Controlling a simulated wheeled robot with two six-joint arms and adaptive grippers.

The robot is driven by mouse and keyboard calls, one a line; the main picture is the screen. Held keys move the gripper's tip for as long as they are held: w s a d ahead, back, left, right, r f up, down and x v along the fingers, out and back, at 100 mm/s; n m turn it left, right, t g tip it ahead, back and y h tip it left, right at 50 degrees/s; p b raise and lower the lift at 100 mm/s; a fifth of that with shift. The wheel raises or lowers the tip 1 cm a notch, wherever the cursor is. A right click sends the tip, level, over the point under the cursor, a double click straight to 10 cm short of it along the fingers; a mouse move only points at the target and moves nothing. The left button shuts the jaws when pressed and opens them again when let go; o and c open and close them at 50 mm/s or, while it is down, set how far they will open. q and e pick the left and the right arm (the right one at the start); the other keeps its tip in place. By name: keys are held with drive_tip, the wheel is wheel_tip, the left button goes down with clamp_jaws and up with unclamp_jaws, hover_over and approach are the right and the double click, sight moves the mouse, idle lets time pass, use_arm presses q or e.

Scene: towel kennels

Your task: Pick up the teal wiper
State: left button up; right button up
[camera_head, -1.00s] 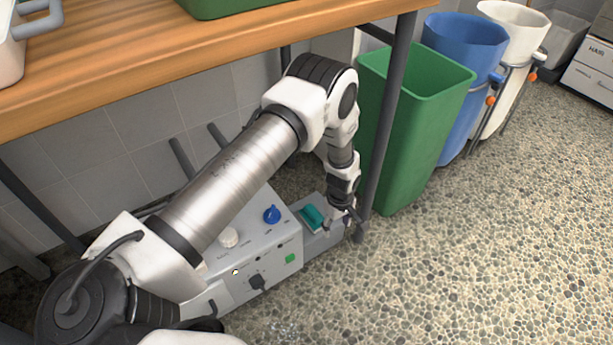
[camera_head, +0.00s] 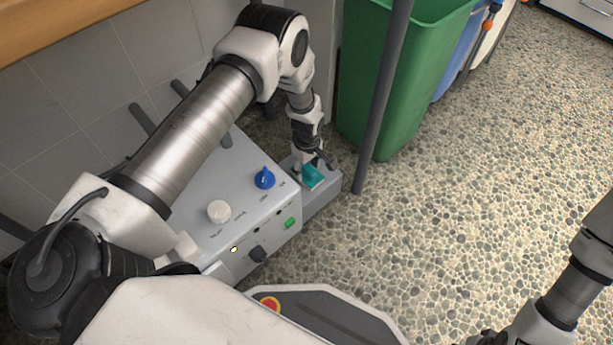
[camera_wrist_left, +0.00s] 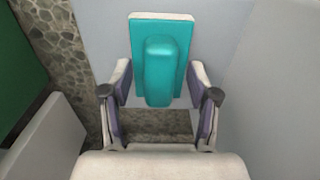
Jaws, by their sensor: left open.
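The teal wiper (camera_head: 312,176) lies on a low grey ledge (camera_head: 322,198) at the right end of the grey machine. In the left wrist view the wiper (camera_wrist_left: 161,58) has a flat teal plate with a raised teal grip along its middle. My left gripper (camera_head: 313,163) is at the wiper in the head view. In the wrist view its open fingers (camera_wrist_left: 160,92) stand on either side of the grip's near end, with gaps visible. My right arm shows at the lower right of the head view; its fingertips are not visible.
The grey machine (camera_head: 240,205) has a blue knob (camera_head: 264,178), a white knob (camera_head: 219,211) and a green button (camera_head: 290,223). A dark table leg (camera_head: 383,100) stands right of the ledge, before a green bin (camera_head: 400,75). The pebbled floor at right is clear.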

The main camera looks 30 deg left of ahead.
sight(307, 167)
use_arm(q)
drive_tip(key=shift+r, duration=0.1)
clamp_jaws()
drive_tip(key=shift+r+p, duration=0.4)
drive_tip(key=shift+p, duration=0.1)
wheel_tip(307, 167, up, 4)
drive_tip(key=p, duration=0.2)
drive_tip(key=shift+f+p, duration=0.2)
drive_tip(key=shift+p, duration=0.1)
drive_tip(key=s+d+p, duration=0.5)
drive_tip(key=s+d, duration=0.3)
drive_tip(key=d, duration=0.5)
drive_tip(key=shift+d+r+p, duration=0.25)
drive_tip(key=shift+d+p, duration=0.1)
drive_tip(key=c, duration=0.9)
unclamp_jaws()
drive_tip(key=shift+s, duration=0.1)
drive_tip(key=shift+c, duration=1)
